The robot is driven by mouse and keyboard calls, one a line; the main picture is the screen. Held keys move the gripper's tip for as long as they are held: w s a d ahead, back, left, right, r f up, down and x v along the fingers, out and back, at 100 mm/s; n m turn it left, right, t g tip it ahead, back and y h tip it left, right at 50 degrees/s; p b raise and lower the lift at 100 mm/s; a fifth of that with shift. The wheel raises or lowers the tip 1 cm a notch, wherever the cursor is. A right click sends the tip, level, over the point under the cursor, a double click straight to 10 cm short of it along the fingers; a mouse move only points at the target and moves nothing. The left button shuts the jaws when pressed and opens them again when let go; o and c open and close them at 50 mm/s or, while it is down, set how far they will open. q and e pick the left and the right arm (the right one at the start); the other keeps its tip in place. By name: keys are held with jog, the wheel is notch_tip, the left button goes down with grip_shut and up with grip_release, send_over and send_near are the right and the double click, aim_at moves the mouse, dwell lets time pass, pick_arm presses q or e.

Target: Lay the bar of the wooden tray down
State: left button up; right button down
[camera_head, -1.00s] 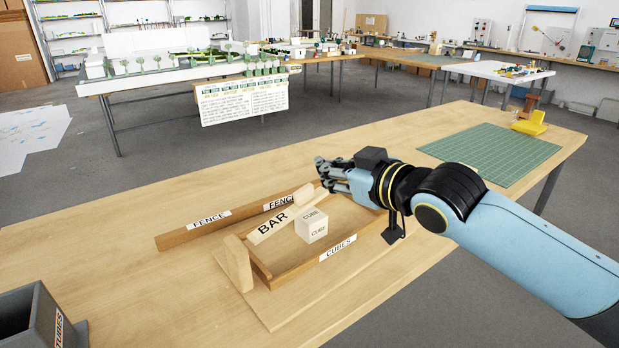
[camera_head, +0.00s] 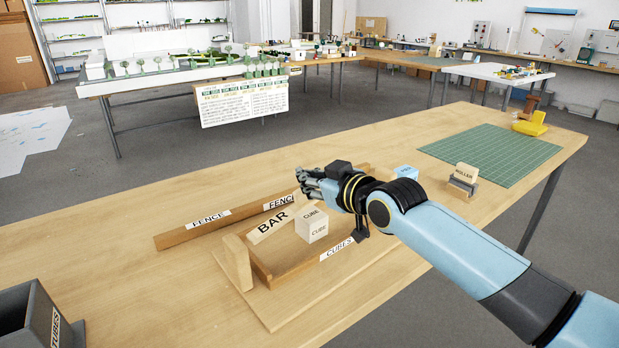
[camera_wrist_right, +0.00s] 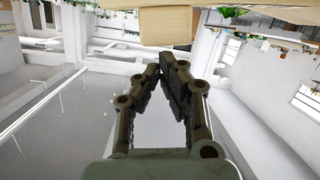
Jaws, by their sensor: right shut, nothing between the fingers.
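In the head view the wooden tray (camera_head: 262,270), labelled CUBES, sits on a wooden board on the table. The bar (camera_head: 272,222), labelled BAR, shows along the tray's far side, slanting up to the right. A wooden cube (camera_head: 318,233) stands in the tray just right of it. A wooden upright (camera_head: 237,262) stands at the tray's left end. My right gripper (camera_head: 304,176) is shut and empty, above the bar's right end and partly hiding it; contact cannot be told. The shut fingertips show in the right wrist view (camera_wrist_right: 166,75). My left gripper is out of view.
A wooden fence (camera_head: 180,237) lies behind the tray. A grey TUBES box (camera_head: 28,318) stands at the front left. A block labelled ROLLER (camera_head: 466,172) stands on the right, near a green mat (camera_head: 495,155). The table's left middle is clear.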

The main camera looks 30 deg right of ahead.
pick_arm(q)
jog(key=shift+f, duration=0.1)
pick_arm(e)
jog(key=shift+f, duration=0.1)
jog(key=f+b, duration=0.1)
jog(key=d+f+b, duration=0.1)
jog(key=f+m+b, duration=0.1)
jog(key=shift+d+f+y+b, duration=0.1)
jog(key=shift+d+y+b, duration=0.2)
jog(key=shift+d+b, duration=0.05)
jog(key=shift+d+f+b, duration=0.25)
jog(key=shift+f+b, duration=0.1)
jog(key=shift+b, duration=0.05)
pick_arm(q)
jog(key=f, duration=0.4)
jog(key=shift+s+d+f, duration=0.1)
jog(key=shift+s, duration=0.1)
pick_arm(e)
jog(key=shift+r, duration=0.15)
pick_arm(q)
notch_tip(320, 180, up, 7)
jog(key=p, duration=0.7)
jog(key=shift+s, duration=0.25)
pick_arm(e)
jog(key=s+r, duration=0.6)
jog(key=s, duration=0.3)
jog(key=shift+s+d+r, duration=0.2)
jog(key=shift+d+r, duration=0.15)
jog(key=shift+d, duration=0.1)
